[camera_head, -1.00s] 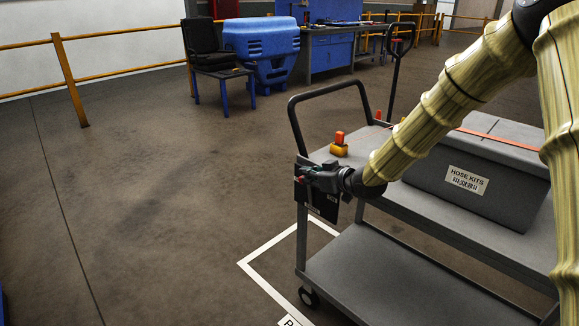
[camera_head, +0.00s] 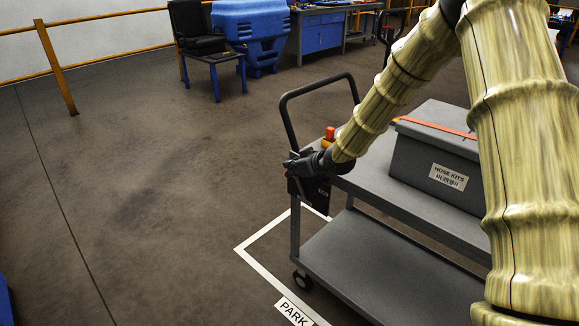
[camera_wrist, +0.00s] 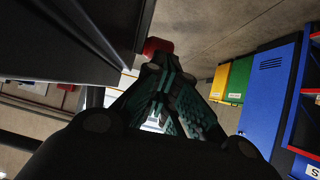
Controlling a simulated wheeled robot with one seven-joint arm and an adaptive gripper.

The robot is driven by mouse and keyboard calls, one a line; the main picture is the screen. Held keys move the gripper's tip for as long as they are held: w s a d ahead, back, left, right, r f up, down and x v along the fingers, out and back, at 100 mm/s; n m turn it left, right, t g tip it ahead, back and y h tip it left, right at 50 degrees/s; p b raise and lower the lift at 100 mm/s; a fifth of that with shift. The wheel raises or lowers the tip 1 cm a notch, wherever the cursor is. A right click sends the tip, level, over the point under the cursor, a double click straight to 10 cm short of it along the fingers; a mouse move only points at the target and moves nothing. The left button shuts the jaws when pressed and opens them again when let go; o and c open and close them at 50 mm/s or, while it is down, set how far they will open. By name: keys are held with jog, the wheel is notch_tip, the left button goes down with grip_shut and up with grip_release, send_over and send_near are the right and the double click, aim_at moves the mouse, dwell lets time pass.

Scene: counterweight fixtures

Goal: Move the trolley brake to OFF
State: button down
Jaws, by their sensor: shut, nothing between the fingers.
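The grey trolley (camera_head: 378,257) stands at the right with a black push handle at its left end. A dark plate (camera_head: 314,194) hangs at that end, below the handle. My gripper (camera_head: 288,163) is at the top of this plate and partly covers it. In the wrist view my gripper (camera_wrist: 162,70) has its fingers together and empty. A red knob (camera_wrist: 157,46) shows right at the fingertips; whether they touch it I cannot tell. I cannot read any ON or OFF marking, nor the brake's position.
A grey box (camera_head: 431,165) labelled HOSE KITS and an orange-red object (camera_head: 330,133) are on the trolley's top. White lines marked PARK (camera_head: 294,311) run on the floor by its wheel. A chair (camera_head: 200,45) and blue workbench stand behind. The floor to the left is clear.

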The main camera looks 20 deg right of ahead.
jog(key=shift+a, duration=0.1)
dwell(0.3)
jog(key=shift+r, duration=0.1)
jog(key=r+p+v, duration=0.1)
jog(key=p+v, duration=0.1)
jog(key=v, duration=1.1)
jog(key=shift+r+p, duration=0.15)
jog(key=shift+p, duration=0.25)
jog(key=s+a+f+m+g+h+p, duration=0.1)
jog(key=s+a+f+m+g+p, duration=0.15)
jog(key=s+f, duration=0.85)
jog(key=s+a+f+m+g+h+p, duration=0.1)
jog(key=s+a+f+m+g, duration=0.15)
jog(key=s+f, duration=0.75)
jog(key=s+f+g+h+p, duration=0.1)
jog(key=s+f, duration=0.3)
jog(key=s, duration=0.4)
jog(key=s+f+m+g+h+p, duration=0.1)
jog(key=s+f, duration=0.3)
jog(key=s, duration=0.5)
jog(key=s+f+g+h+p, duration=0.1)
jog(key=s+f+g, duration=0.2)
jog(key=s, duration=0.6)
jog(key=shift+f, duration=0.4)
